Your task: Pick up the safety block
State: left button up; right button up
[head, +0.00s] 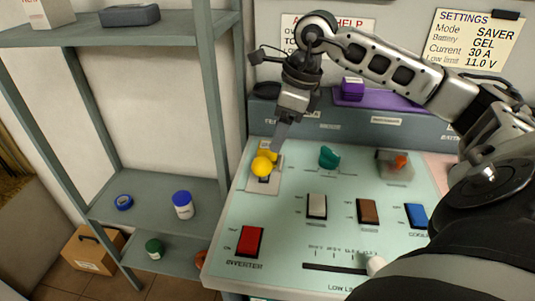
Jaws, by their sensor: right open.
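My right gripper (276,146) reaches down from the upper right, open, with its fingers at a small yellow block (268,154). The yellow block sits at the back left of the pale green control panel (285,207), just behind a yellow ball-shaped knob (261,167) on a light plate. The fingers partly hide the block, and I cannot tell whether they touch it. A purple block (352,85) stands on a purple tray (378,99) on the ledge behind the panel. No label shows which block is the safety block. My left gripper is not in view.
The panel carries a red switch (250,241), a white switch (317,206), a brown switch (368,212), a blue switch (416,215), a teal knob (329,157) and an orange knob (400,161). A grey shelf (155,195) with small containers stands at left.

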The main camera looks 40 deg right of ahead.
aim_at(268, 154)
jog(key=shift+w+p+x, duration=0.2)
jog(key=shift+p+x, duration=0.05)
jog(key=shift+x, duration=1.25)
jog(key=shift+w+p+x, duration=0.25)
jog(key=shift+x, duration=1.25)
jog(key=shift+r, duration=0.15)
jog(key=c, duration=1.1)
